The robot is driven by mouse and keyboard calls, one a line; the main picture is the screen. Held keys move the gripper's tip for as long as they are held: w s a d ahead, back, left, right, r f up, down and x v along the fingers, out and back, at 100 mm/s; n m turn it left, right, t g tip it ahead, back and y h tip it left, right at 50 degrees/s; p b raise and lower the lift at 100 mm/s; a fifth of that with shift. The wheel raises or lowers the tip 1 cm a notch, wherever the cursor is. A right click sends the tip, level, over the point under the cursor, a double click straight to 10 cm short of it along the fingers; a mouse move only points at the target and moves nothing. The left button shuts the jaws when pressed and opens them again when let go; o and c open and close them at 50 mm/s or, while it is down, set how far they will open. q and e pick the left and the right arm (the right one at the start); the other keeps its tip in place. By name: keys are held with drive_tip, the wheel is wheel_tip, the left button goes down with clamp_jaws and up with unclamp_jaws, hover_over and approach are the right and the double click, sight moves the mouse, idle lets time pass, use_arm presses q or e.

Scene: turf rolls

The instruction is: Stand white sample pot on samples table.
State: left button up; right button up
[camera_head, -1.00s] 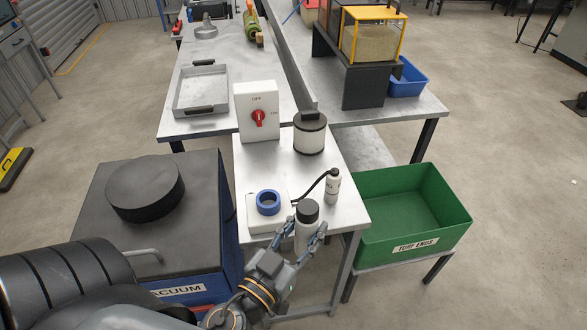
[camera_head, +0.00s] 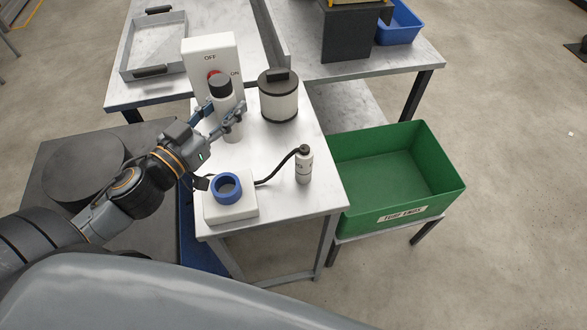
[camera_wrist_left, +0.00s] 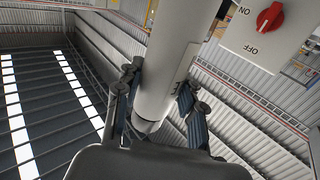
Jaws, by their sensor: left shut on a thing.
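The white sample pot (camera_head: 228,122) is an upright white cylinder with a dark lid. My left gripper (camera_head: 225,112) is shut on it, with a finger on either side. In the left wrist view the pot (camera_wrist_left: 168,65) stands between the two fingers (camera_wrist_left: 158,100). The pot is in front of the white switch box, over the back left part of the small white-topped table (camera_head: 270,150). I cannot tell whether its base touches the tabletop. No table bears a readable samples label. My right gripper is not in view.
A black-and-white canister (camera_head: 279,97) stands right of the pot. The switch box (camera_head: 208,58) is behind it. A blue ring (camera_head: 227,187) on a white block and a small hosed bottle (camera_head: 304,166) are in front. A green bin (camera_head: 395,175) stands at right.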

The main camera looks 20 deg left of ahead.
use_arm(q)
hover_over(297, 161)
drive_tip(key=s+a, duration=0.3)
drive_tip(key=a, duration=0.2)
wheel_tip(297, 161, down, 4)
drive_tip(key=f, duration=0.1)
drive_tip(key=d+f, duration=0.1)
drive_tip(key=f, duration=0.1)
drive_tip(key=d+f+b, duration=0.1)
drive_tip(key=d+f, duration=0.2)
drive_tip(key=f, duration=0.1)
drive_tip(key=shift+d+f, duration=0.2)
drive_tip(key=shift+f, duration=0.2)
drive_tip(key=shift+f+b, duration=0.35)
drive_tip(key=shift+f, duration=0.2)
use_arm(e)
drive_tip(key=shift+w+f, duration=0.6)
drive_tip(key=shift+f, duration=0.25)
use_arm(q)
drive_tip(key=o, duration=0.8)
drive_tip(key=shift+f, duration=0.1)
drive_tip(key=o, duration=0.4)
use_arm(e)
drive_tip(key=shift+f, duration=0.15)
